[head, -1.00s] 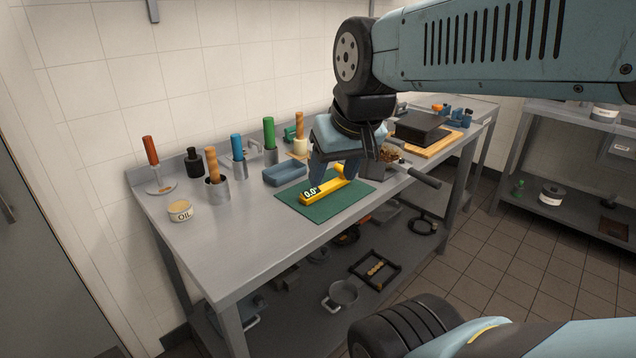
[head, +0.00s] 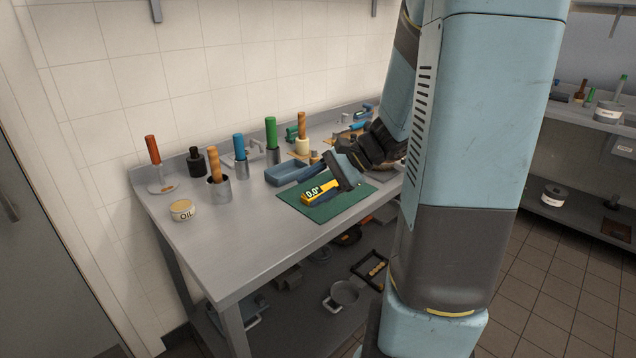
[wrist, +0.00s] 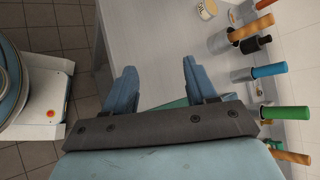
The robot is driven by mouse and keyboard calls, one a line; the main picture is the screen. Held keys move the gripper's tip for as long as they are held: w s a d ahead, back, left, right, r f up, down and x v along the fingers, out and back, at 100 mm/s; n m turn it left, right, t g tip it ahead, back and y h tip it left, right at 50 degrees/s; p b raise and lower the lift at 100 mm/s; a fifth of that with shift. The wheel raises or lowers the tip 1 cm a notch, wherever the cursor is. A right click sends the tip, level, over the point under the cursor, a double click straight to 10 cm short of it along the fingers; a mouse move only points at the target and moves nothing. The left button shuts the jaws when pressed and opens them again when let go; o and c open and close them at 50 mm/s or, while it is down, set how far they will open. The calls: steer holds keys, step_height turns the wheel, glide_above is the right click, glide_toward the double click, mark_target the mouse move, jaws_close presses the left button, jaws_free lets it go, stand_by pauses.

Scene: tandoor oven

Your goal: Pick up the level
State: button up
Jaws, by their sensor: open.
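The level (head: 319,193) is a yellow bar with a dark display reading 0.0°. It lies on the green mat (head: 345,206) on the steel bench. My gripper (head: 327,188) is tilted low over the level, with its blue fingers at the level's near end. The gripper body hides the level's far part. I cannot tell whether the fingers touch it. In the wrist view the two fingers of my gripper (wrist: 160,70) are spread apart. A strip of the green mat (wrist: 178,104) shows there, but the level does not.
A blue tray (head: 284,174) sits behind the mat. Several handled tools in metal cups, such as the green-handled one (head: 271,133), stand along the back. An oil tin (head: 182,210) is at the left. The bench's front left is clear.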

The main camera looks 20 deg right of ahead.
steer(key=w+d+f+m+t+h, duration=0.1)
steer(key=w+d+f+m+t, duration=0.15)
steer(key=d+m+t, duration=0.4)
steer(key=w+d+f+m+t+h, duration=0.2)
steer(key=d+f+m, duration=0.2)
steer(key=d, duration=0.5)
steer(key=w+d+f+m+t+h, duration=0.1)
steer(key=w+d+f+m+t, duration=0.2)
steer(key=d+m+t, duration=0.4)
steer(key=w+a, duration=0.1)
steer(key=w, duration=0.3)
steer(key=w+a+g, duration=0.1)
steer(key=w, duration=0.3)
steer(key=w+a+n+g, duration=0.1)
steer(key=w, duration=0.3)
steer(key=shift+w+a+f, duration=0.1)
steer(key=shift+w+a, duration=0.15)
steer(key=shift+c, duration=0.3)
jaws_close()
